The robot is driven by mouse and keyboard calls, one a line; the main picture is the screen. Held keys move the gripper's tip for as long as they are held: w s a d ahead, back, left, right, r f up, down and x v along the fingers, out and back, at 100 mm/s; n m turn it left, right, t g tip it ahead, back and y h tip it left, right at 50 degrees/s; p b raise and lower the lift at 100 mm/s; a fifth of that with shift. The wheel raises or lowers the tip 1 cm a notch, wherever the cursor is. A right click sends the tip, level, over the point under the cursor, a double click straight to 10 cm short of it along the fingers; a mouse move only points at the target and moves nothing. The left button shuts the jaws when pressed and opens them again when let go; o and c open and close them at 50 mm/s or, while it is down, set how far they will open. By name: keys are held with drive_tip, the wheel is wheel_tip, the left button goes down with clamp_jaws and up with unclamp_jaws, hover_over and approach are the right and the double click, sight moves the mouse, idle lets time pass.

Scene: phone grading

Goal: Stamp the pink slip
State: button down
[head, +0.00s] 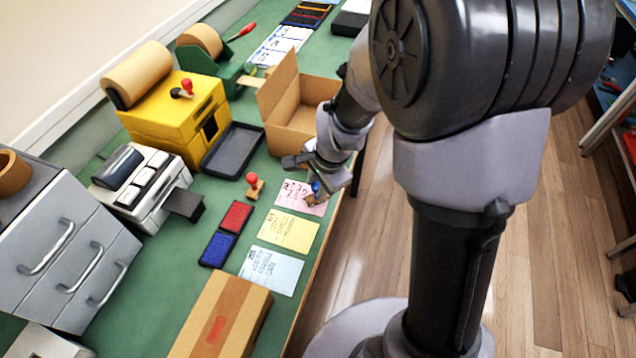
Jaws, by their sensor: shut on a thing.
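The pink slip (289,193) lies on the green bench near its front edge, with dark writing on it. My gripper (317,184) is over the right part of the slip, shut on a blue-knobbed stamp (311,200). The stamp's wooden base is at the slip's lower right; I cannot tell if it touches the paper. A red-knobbed stamp (254,186) stands upright on the bench, left of the slip. A red ink pad (236,216) and a blue ink pad (217,250) lie side by side to the lower left.
A yellow slip (288,233) and a pale blue slip (271,269) lie below the pink one. An open cardboard box (290,108) stands behind my gripper. A black tray (233,150), a yellow machine (176,118) and a closed carton (222,318) stand around.

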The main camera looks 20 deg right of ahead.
drive_tip(key=shift+r+p, duration=3.15)
drive_tip(key=shift+r, duration=0.4)
drive_tip(key=shift+f, duration=0.1)
